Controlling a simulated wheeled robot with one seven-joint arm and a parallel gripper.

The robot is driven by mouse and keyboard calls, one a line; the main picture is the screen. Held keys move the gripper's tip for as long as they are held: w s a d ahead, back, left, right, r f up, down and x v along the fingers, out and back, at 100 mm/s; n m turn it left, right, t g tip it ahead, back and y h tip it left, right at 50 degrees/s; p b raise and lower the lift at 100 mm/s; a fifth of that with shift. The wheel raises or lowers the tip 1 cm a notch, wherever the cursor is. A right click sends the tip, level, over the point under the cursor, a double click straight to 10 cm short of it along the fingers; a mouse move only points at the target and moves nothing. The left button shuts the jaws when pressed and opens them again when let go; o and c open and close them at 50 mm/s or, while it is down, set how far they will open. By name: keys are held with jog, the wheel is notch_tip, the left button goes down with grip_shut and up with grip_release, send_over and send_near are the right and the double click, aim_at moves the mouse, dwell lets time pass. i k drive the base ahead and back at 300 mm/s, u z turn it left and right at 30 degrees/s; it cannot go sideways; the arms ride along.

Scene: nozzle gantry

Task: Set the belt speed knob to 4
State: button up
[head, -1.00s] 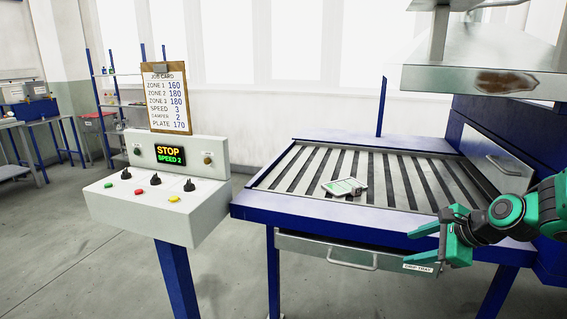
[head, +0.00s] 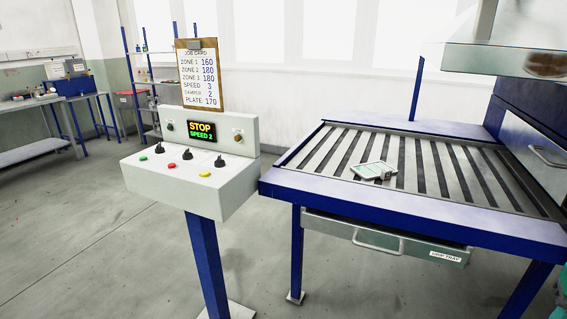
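The control panel (head: 188,190) is a white sloped box on a blue post, left of centre. Its display (head: 201,131) reads STOP in orange and SPEED 2 in green. Three black knobs sit on the sloped top: a left knob (head: 160,152), a middle knob (head: 187,154) and a right knob (head: 220,149). Their labels are too small to read, so I cannot tell which is the belt speed knob. Only a teal sliver of my arm shows at the lower right edge. My gripper's fingers are out of view, away from the panel.
Green (head: 143,158), red (head: 172,167) and yellow (head: 204,174) buttons line the panel's front. The job card (head: 200,80) above lists SPEED 3. The slatted conveyor table (head: 420,219), with a drip tray (head: 385,239) below, stands right. The floor left of the panel is clear.

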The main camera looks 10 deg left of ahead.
aim_at(158, 150)
jog(key=u, duration=1.85)
jog(key=k, duration=1.3)
jog(key=u, duration=0.55)
jog(key=i, duration=1.95)
jog(key=z, duration=0.7)
jog(key=i, duration=1.25)
jog(key=z, duration=0.45)
